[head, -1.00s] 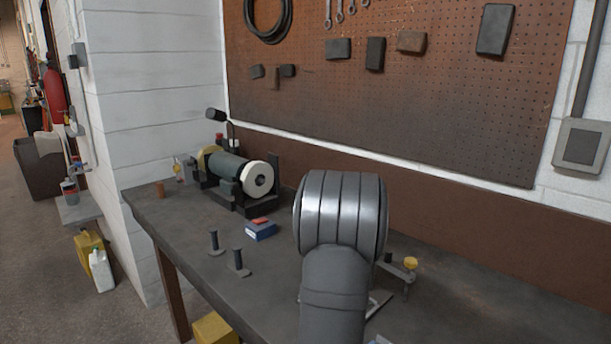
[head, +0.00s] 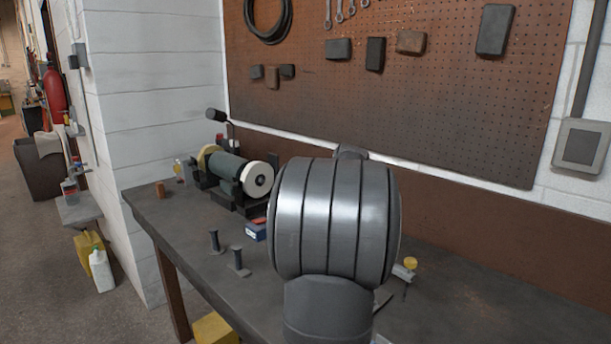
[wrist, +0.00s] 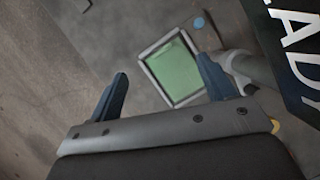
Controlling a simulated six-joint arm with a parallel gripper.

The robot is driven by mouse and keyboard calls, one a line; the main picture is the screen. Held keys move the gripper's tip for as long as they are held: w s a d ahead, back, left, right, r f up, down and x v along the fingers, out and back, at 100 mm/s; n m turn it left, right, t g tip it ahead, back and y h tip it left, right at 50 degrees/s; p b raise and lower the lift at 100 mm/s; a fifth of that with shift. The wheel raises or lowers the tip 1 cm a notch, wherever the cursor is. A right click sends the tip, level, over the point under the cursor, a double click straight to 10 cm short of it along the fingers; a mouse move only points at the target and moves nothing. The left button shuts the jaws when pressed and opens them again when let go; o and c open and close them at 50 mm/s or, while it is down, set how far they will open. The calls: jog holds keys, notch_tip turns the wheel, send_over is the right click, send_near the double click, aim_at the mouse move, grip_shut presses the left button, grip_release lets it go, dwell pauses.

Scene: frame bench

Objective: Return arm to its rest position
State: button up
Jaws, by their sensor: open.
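My gripper (wrist: 163,90) shows in the wrist view with its two blue-grey fingers spread wide apart and nothing between them. It hangs above the dark bench top, and a framed green panel (wrist: 172,66) lies below, beyond the fingertips and nearer the right finger. In the head view my own grey arm link covers the middle of the bench and hides the gripper.
The workbench (head: 175,225) carries a bench grinder (head: 232,172), two dark pegs (head: 237,258), a blue box (head: 256,231) and a yellow-topped item (head: 409,264). A pegboard (head: 430,100) stands behind. A dark lettered sign (wrist: 296,40) is close at the wrist view's right.

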notch_tip(320, 180, up, 6)
jog(key=s+d+m, duration=0.2)
jog(key=s+d+f+n, duration=0.1)
jog(key=s+d+f, duration=0.2)
jog(key=d, duration=0.4)
jog(key=s+d+f+n, duration=0.1)
jog(key=s+d+f, duration=0.2)
jog(key=d, duration=0.4)
jog(key=s+d+f+n, duration=0.2)
jog(key=s+d, duration=0.3)
jog(key=d, duration=0.3)
jog(key=shift+f+y, duration=0.4)
jog(key=shift+f, duration=0.4)
jog(key=shift+s, duration=0.1)
